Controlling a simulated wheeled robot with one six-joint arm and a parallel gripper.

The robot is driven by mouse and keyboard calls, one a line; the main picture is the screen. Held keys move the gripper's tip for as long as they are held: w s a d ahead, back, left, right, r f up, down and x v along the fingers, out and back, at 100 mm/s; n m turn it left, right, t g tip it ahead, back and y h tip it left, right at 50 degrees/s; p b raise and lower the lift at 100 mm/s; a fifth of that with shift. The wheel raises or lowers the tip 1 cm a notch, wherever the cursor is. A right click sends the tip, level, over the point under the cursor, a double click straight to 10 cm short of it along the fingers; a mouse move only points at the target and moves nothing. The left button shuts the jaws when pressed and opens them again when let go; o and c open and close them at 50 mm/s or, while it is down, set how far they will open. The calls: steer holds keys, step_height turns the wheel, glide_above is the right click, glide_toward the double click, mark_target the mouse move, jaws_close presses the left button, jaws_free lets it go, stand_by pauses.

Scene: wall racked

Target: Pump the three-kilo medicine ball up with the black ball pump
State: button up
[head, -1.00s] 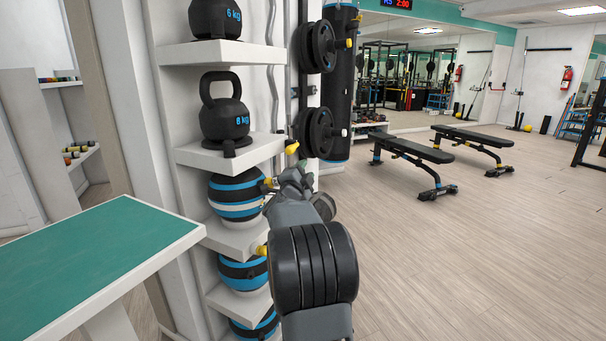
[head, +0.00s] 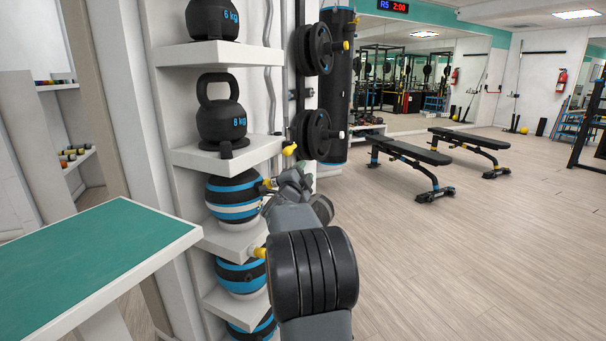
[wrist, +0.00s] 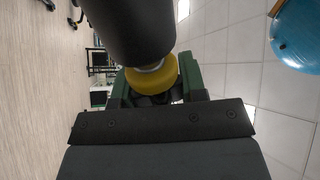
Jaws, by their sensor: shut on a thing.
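In the wrist view my gripper (wrist: 155,92) has its green fingers on either side of a yellow collar. The collar is at the end of a smooth black cylinder (wrist: 130,30), which looks like the black ball pump. In the head view my gripper (head: 289,180) is beside the right edge of the upper medicine ball (head: 234,198), black with blue and white bands. A yellow piece (head: 267,184) sits between that ball and my gripper; I cannot tell what it belongs to. More banded balls (head: 240,275) stand on the shelves below. No three-kilo marking is readable.
Above the balls, white shelves hold an 8 kg kettlebell (head: 222,118) and a 6 kg one (head: 212,20). Black plates (head: 312,135) hang close behind my gripper. A green-topped table (head: 100,260) is at the left. Open floor (head: 470,270) lies to the right, with benches (head: 412,150) beyond.

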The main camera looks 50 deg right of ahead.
steer(key=shift+w+a+f, duration=0.15)
steer(key=shift+w, duration=0.25)
stand_by(1.0)
steer(key=shift+s, duration=0.1)
steer(key=shift+s+r+b, duration=0.2)
steer(key=shift+s+b, duration=0.15)
stand_by(0.3)
steer(key=s+d+r+b, duration=0.2)
steer(key=s+r, duration=0.1)
steer(key=s, duration=0.3)
steer(key=shift+d, duration=0.15)
steer(key=shift+s+f, duration=0.1)
stand_by(0.8)
